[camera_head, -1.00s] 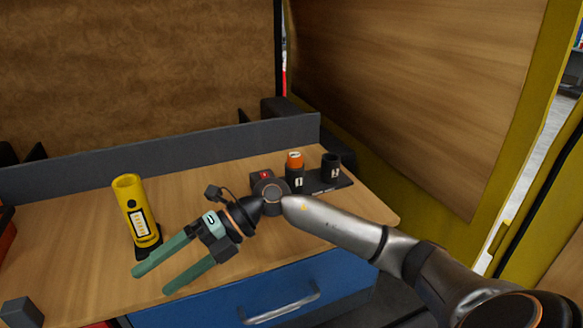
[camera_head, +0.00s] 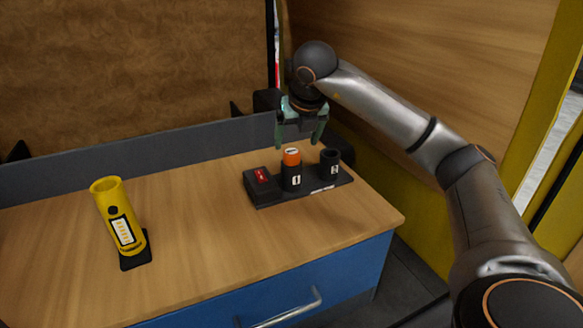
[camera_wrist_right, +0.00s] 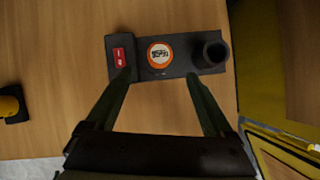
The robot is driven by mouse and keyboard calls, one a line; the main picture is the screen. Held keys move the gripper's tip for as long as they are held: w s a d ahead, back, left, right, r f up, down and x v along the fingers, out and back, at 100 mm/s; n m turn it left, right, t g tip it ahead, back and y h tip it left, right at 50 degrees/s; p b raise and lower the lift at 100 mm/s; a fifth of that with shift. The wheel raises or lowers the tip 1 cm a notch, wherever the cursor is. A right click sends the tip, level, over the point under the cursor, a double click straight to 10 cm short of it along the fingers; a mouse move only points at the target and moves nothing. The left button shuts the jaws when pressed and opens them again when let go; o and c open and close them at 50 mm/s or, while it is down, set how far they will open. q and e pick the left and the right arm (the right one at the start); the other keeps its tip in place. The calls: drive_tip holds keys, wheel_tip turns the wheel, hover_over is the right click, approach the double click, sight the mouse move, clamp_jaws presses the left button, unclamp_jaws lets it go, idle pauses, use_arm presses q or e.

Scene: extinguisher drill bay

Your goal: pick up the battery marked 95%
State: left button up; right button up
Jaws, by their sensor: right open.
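A battery with an orange top (camera_head: 292,157) stands upright in the slot marked 1 of a black charging dock (camera_head: 262,198). In the wrist view, the battery (camera_wrist_right: 160,54) has a round white label on top; its small print looks like 95% turned around, but is hard to read. The slot marked 2 (camera_head: 330,163) looks empty, a dark round opening (camera_wrist_right: 213,50) in the wrist view. My right gripper (camera_head: 300,138) is open above and behind the battery, pointing down. In the wrist view its fingertips (camera_wrist_right: 158,77) lie apart, either side of the battery's line, not touching it. My left gripper is not in view.
A yellow flashlight-like cylinder (camera_head: 118,215) stands on a black base at the left of the wooden worktop (camera_head: 200,235). The dock has a red display (camera_head: 262,175). A grey back rail (camera_head: 150,152) runs behind. The worktop between cylinder and dock is clear.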

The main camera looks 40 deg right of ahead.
sight(292, 152)
drive_tip(key=shift+w+p+x, duration=0.15)
drive_tip(key=shift+p+x, duration=0.1)
drive_tip(key=shift+x, duration=1.5)
drive_tip(key=shift+w+p+x, duration=0.1)
drive_tip(key=shift+p+x, duration=0.1)
drive_tip(key=shift+x, duration=1.6)
drive_tip(key=shift+r, duration=0.2)
clamp_jaws()
